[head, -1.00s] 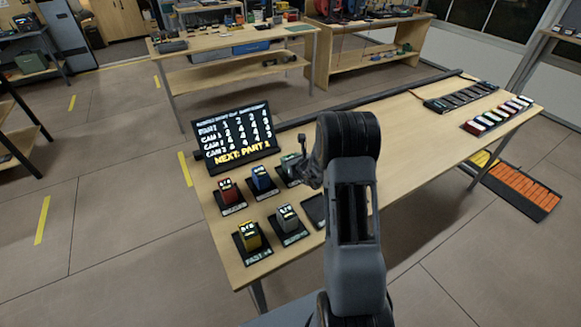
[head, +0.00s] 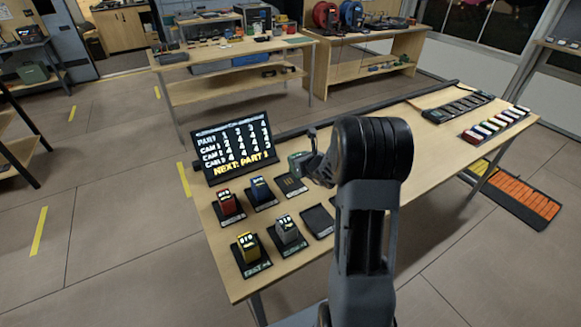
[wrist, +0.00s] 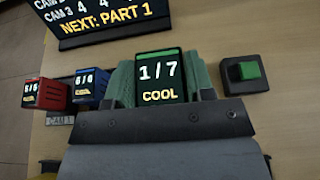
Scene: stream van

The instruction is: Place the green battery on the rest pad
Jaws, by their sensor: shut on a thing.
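The green battery (wrist: 160,77) shows a dark screen reading "1/7 COOL" in the wrist view. My gripper (wrist: 162,92) is shut on it, with a jaw at each side. In the head view, the battery (head: 297,162) hangs from my gripper (head: 312,166) just above and behind a bare dark pad (head: 291,187). Another flat, dark, empty pad (head: 318,222) lies nearer, beside the grey battery. I cannot tell by a label which one is the rest pad. My arm hides the table to the right of them.
Red (head: 227,203), blue (head: 260,190), yellow (head: 247,247) and grey (head: 287,229) batteries stand on dark pads. A sign board (head: 234,150) stands behind them. A green button on a dark base (wrist: 244,73) is right of the held battery. Racks (head: 495,123) occupy the far right end.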

